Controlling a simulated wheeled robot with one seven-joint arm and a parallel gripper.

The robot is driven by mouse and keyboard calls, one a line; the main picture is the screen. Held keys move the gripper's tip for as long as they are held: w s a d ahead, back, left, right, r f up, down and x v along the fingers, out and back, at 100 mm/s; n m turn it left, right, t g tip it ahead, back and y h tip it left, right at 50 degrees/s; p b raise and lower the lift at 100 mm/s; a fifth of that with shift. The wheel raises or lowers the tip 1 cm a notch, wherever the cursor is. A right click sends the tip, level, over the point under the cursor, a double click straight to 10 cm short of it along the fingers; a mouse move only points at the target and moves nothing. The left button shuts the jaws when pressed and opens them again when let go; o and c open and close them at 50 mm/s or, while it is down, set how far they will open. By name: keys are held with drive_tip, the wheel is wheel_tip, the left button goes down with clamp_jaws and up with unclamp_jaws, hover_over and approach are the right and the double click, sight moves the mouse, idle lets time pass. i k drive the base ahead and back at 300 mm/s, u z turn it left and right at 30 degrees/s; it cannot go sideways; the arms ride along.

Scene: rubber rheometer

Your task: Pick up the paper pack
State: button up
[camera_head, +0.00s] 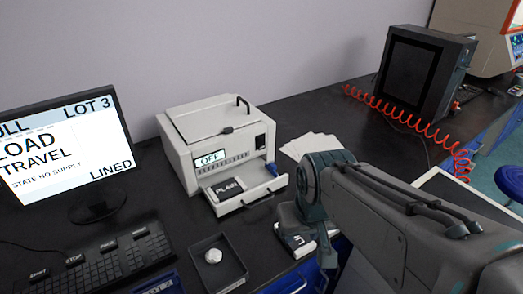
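A second white pack with dark print (297,243) lies near the front edge of the bench and is partly hidden by my gripper. Which one is the paper pack I cannot tell. My gripper (292,217) is just above this second pack, at the end of my arm reaching in from the right. Its fingertips are largely hidden, so its opening and any contact are unclear.
White sheets (312,147) lie behind my wrist. A dark tray (218,264) holding a whitish lump stands before the machine. A monitor (65,150) and keyboard (90,262) are at left. A red coiled cable (405,118) runs by a dark box (420,75).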

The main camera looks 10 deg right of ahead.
sight(221, 192)
drive_tip(key=k, duration=0.5)
drive_tip(key=u, duration=1.35)
drive_tip(key=i, duration=0.5)
drive_tip(key=z, duration=1.2)
